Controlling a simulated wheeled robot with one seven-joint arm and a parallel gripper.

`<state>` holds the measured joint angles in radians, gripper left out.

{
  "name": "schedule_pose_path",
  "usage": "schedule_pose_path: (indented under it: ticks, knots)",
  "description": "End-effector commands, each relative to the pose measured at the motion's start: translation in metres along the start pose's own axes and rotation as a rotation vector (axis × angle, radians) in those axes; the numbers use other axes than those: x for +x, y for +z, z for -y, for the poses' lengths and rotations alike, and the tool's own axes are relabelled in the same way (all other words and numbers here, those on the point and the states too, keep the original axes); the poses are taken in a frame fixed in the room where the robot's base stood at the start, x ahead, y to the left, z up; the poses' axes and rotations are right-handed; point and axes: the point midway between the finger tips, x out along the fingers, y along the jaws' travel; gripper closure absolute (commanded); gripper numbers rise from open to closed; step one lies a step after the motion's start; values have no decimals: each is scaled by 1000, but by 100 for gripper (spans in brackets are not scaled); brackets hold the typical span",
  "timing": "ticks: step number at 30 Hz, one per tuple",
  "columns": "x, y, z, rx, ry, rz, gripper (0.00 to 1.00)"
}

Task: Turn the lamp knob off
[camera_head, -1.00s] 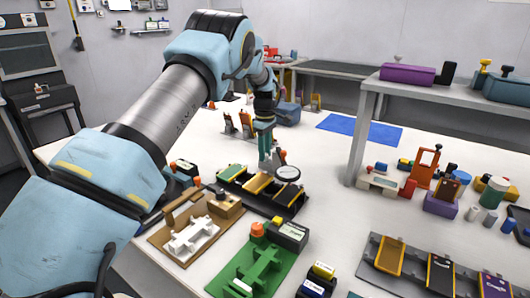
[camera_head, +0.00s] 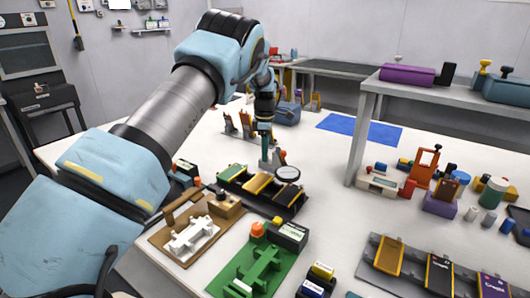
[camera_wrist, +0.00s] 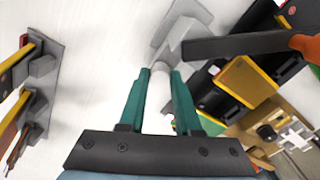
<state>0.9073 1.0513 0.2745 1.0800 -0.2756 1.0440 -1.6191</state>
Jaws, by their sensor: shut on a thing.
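My gripper (camera_head: 265,158) points down at the middle of the table, just behind the row of dark trays. A grey bracket-like base (camera_wrist: 182,28) shows just beyond the fingertips. A dark bar (camera_wrist: 245,45) runs right from near that base to an orange part (camera_wrist: 306,46). In the head view, a round disc, perhaps the lamp head (camera_head: 287,174), is right of the fingers. The knob is hidden there, and its on or off setting cannot be told.
The dark tray row (camera_head: 294,207) lies close in front of my gripper. A green fixture (camera_head: 250,268) and a brown board (camera_head: 163,237) are nearer. Upright holders (camera_wrist: 38,75) stand to the left in the wrist view.

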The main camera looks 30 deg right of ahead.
Motion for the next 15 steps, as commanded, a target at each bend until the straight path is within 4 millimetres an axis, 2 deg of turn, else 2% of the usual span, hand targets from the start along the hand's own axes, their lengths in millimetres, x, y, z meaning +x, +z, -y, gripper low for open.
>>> schedule_pose_path:
  ticks: [9,10,12,15]
  knots:
    - [-2,-1,-1,-2,4,-1,100]
    - [-2,-1,-1,-2,4,-1,65]
    - [-2,-1,-1,-2,4,-1,57]
    - [-1,-1,-1,-1,3,0,55]
